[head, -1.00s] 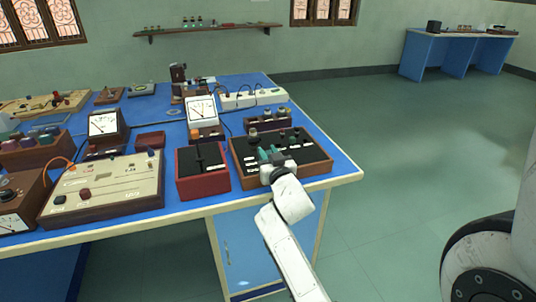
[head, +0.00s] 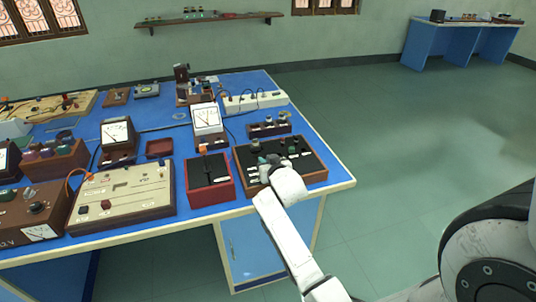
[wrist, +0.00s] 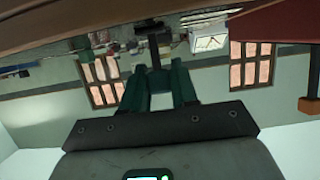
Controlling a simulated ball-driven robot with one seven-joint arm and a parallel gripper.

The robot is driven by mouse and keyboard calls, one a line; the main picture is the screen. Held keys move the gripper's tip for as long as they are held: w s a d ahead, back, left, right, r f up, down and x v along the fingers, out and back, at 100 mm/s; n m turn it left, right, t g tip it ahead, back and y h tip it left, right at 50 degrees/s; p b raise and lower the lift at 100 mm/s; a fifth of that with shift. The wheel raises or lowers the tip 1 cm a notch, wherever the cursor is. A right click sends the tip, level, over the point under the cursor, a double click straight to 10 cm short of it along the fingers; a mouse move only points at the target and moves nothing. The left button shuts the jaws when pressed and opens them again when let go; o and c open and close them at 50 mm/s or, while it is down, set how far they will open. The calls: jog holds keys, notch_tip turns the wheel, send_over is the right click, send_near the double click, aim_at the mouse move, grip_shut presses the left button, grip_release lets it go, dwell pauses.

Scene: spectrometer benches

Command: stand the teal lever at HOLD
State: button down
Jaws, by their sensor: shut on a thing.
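My gripper (head: 267,159) is over the left part of a wooden-framed box (head: 318,177) with a black top, at the bench's front right. Its teal fingers also show in the wrist view (wrist: 159,85), closed around a dark upright stem (wrist: 155,52). In the head view my gripper and wrist cover what it holds, so the lever's teal colour and its exact position cannot be made out. White labels show on the box's black top, but they are too small to read.
A red box (head: 226,190) with a black top and a slim lever stands just left. A cream panel (head: 125,195) and white-faced meters (head: 206,118) stand further left and behind. Small knobs (head: 292,146) rise behind my gripper. Floor right of the bench is clear.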

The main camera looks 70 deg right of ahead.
jog(key=shift+w+d+r+g+y+p, duration=0.2)
jog(key=shift+r+g+y+p, duration=0.15)
jog(key=shift+p, duration=0.6)
jog(key=shift+w+d+f+y+p, duration=0.1)
jog(key=shift+f+y+p, duration=0.2)
jog(key=shift+p, duration=0.2)
jog(key=c, duration=1)
grip_release()
jog(key=shift+o, duration=0.2)
jog(key=v, duration=1)
jog(key=shift+a+r+b, duration=0.25)
jog(key=shift+a+b, duration=0.05)
